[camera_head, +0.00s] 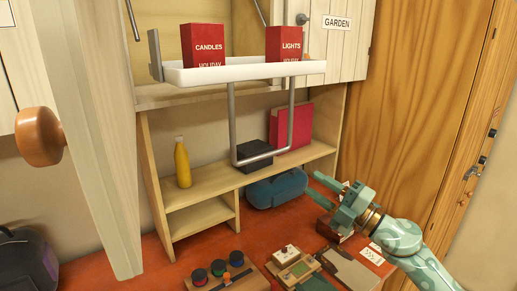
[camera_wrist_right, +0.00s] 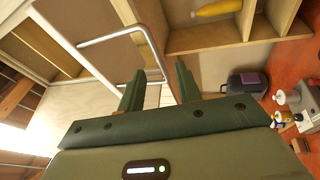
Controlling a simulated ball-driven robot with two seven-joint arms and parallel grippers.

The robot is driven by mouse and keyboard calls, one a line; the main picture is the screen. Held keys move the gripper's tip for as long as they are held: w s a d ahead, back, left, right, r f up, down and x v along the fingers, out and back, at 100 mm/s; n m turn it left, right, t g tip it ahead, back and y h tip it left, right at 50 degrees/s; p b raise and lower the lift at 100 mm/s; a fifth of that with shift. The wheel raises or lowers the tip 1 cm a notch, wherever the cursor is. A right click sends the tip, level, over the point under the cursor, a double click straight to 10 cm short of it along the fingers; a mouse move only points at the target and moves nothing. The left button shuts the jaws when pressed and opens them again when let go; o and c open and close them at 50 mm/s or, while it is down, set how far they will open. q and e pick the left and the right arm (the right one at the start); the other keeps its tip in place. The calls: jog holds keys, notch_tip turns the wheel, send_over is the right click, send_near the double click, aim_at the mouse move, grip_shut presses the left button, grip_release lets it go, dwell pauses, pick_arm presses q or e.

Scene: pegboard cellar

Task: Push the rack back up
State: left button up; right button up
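The rack is a white pull-down shelf (camera_head: 245,70) hanging lowered in front of the open wall cabinet. It carries two red boxes, CANDLES (camera_head: 204,42) and LIGHTS (camera_head: 285,42). A grey U-shaped handle (camera_head: 232,125) hangs below the shelf; it also shows beyond the fingers in the right wrist view (camera_wrist_right: 150,42). My right gripper (camera_head: 313,183) is to the right of the handle's bottom bar and a little lower in the picture, apart from it. Its fingers are spread and empty, also in the right wrist view (camera_wrist_right: 159,82). My left gripper is not in view.
An open cabinet door with a wooden knob (camera_head: 39,136) fills the left foreground. Below the rack, a wooden shelf unit (camera_head: 208,185) holds a yellow bottle (camera_head: 182,163), a dark box (camera_head: 254,154) and red binders (camera_head: 301,127). A blue bag (camera_head: 276,188) and small items lie on the red worktop.

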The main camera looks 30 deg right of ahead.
aim_at(266, 157)
jog(key=w+a+r+n+p, duration=0.1)
jog(key=w+a, duration=0.1)
jog(key=w, duration=0.2)
jog(key=w+a+r+n+g+y+p, duration=0.1)
jog(key=w+a+r+p, duration=0.1)
jog(key=w, duration=0.3)
jog(key=w+a+r+n+g+y+p, duration=0.1)
jog(key=w+a+r, duration=0.1)
jog(key=w+a, duration=0.2)
jog(key=shift+w+a+r+p, duration=0.2)
jog(key=shift+a+p, duration=0.05)
jog(key=shift+p, duration=0.05)
grip_shut()
